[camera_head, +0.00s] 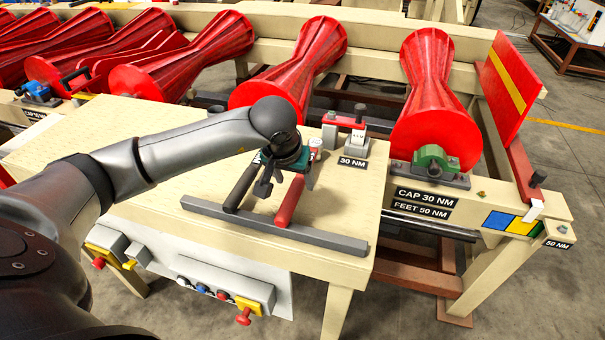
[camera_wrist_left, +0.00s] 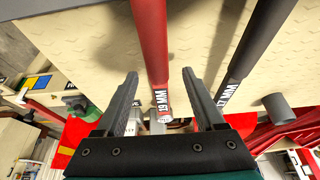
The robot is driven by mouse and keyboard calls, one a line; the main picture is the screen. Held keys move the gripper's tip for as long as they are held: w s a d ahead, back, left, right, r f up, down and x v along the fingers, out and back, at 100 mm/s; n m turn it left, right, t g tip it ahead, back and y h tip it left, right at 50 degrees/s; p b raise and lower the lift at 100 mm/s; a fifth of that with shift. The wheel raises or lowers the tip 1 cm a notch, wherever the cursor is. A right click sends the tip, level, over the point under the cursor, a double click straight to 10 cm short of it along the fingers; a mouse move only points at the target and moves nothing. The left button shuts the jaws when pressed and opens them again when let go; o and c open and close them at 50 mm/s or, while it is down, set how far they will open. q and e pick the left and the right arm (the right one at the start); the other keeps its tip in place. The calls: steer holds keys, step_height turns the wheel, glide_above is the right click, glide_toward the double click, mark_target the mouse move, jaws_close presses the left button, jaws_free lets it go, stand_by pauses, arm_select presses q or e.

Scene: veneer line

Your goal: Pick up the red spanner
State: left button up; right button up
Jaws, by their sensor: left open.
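The red spanner (camera_head: 289,203) lies sloping on the wooden bench, its near end by a long grey bar (camera_head: 330,238). A dark grey spanner (camera_head: 242,188) lies to its left. My left gripper (camera_head: 285,182) is over the far part of the red spanner, and it hides that spanner's far end. In the left wrist view, the gripper's two open fingers (camera_wrist_left: 160,75) stand one on each side of the red spanner (camera_wrist_left: 150,40). The dark spanner (camera_wrist_left: 250,50) runs outside the right finger. My right gripper is not in view.
A red-and-grey tool (camera_head: 345,122) in a holder stands behind the "30 NM" label on the bench (camera_head: 160,180). Several red ribbed rollers (camera_head: 427,85) stand along the line behind. A control panel with buttons (camera_head: 220,285) is on the bench front. The bench's left part is bare.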

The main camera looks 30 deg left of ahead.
mark_target(297, 182)
arm_select(q)
steer(key=shift+x, duration=1.95)
steer(key=shift+d, duration=0.15)
steer(key=shift+c, duration=0.2)
jaws_close()
steer(key=shift+w+r, duration=0.1)
steer(key=shift+r, duration=0.05)
